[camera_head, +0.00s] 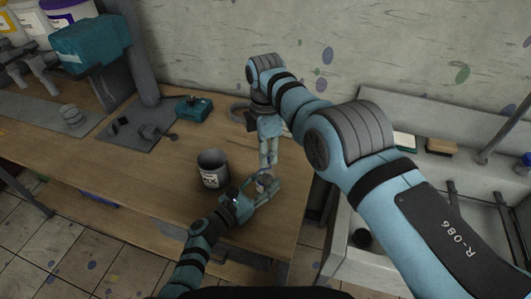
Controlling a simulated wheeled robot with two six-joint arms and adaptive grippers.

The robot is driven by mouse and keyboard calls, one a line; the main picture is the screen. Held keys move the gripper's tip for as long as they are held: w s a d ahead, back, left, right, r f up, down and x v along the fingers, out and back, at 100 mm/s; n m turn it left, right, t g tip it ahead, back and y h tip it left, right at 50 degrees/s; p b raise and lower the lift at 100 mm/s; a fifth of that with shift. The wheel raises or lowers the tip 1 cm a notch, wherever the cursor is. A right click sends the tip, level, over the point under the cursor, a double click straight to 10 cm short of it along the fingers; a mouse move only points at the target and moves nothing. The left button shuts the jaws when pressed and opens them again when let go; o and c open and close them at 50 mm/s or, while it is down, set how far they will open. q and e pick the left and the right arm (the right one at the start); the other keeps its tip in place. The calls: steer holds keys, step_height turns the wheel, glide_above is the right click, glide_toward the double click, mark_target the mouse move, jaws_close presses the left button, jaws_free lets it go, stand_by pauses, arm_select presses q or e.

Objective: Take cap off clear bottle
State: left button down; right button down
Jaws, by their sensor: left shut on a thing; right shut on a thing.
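My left gripper (266,189) reaches in low from the left and is shut on the small clear bottle (261,187) above the table's right part. The bottle is mostly hidden by the fingers. My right gripper (267,166) points down from above, directly over the left one, and its fingers are closed at the bottle's top. The cap is hidden or too small to make out between the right fingers, so I cannot tell whether it is still seated on the bottle.
A grey labelled cup (213,170) stands on the wooden table (150,190) just left of the grippers. A teal device (194,108) sits farther back. A grey mat (140,132) with dark parts lies at left. A sink (350,250) is right of the table.

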arm_select(q)
steer(key=shift+f, duration=0.1)
arm_select(e)
steer(key=shift+r, duration=0.25)
steer(key=shift+r, duration=2)
arm_select(q)
steer(key=c, duration=0.8)
jaws_free()
steer(key=shift+w, duration=0.1)
arm_select(e)
steer(key=shift+w, duration=0.15)
